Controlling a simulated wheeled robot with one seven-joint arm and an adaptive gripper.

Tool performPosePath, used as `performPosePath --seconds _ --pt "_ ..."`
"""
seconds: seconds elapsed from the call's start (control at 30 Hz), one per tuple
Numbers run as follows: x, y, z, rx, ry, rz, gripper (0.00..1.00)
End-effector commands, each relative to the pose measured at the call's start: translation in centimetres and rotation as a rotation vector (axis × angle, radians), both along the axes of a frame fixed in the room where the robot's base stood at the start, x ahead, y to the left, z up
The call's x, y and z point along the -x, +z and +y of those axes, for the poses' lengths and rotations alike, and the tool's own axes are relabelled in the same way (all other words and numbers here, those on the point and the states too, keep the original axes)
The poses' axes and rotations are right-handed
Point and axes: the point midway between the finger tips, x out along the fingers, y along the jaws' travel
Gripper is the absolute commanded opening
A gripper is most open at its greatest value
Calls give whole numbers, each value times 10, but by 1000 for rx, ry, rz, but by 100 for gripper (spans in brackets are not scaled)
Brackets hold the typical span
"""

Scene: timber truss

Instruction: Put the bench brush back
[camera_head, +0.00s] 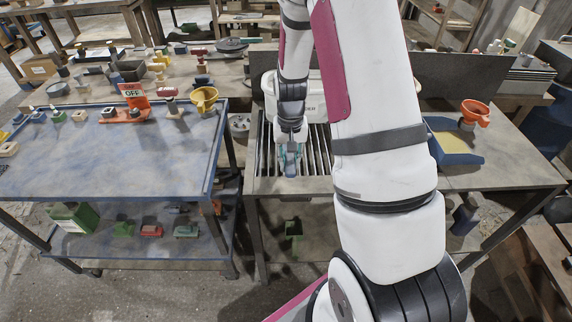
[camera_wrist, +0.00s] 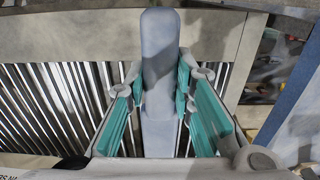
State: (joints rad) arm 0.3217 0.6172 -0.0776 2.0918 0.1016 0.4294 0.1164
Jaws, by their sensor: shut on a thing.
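My gripper (camera_head: 290,160) is low over the slatted grate (camera_head: 318,150) set in the middle bench. In the wrist view, its teal-padded fingers (camera_wrist: 158,85) are shut on a smooth grey-blue piece, which I take to be the bench brush (camera_wrist: 160,45). Its rounded end sticks out past the fingertips, toward the bench's plain edge strip. The wrist view shows the dark slats (camera_wrist: 60,100) on both sides of it. No bristles show, and I cannot tell whether the brush touches the grate. In the head view the brush is mostly hidden by the gripper.
Right of my arm are a blue tray with yellow contents (camera_head: 455,145) and an orange funnel (camera_head: 475,112). A low panel (camera_head: 450,80) stands behind.

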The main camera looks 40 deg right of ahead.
Motion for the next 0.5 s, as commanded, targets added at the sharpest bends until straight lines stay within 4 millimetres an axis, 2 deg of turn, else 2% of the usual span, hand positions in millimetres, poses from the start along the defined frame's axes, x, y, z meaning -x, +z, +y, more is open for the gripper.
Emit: performPosePath --seconds 0.1,0.27,0.5 --pt "-14 -1 1 0 0 0 0" --pt "-18 -6 2 0 -1 2 0" --pt "-17 -34 2 -1 -2 2 0"
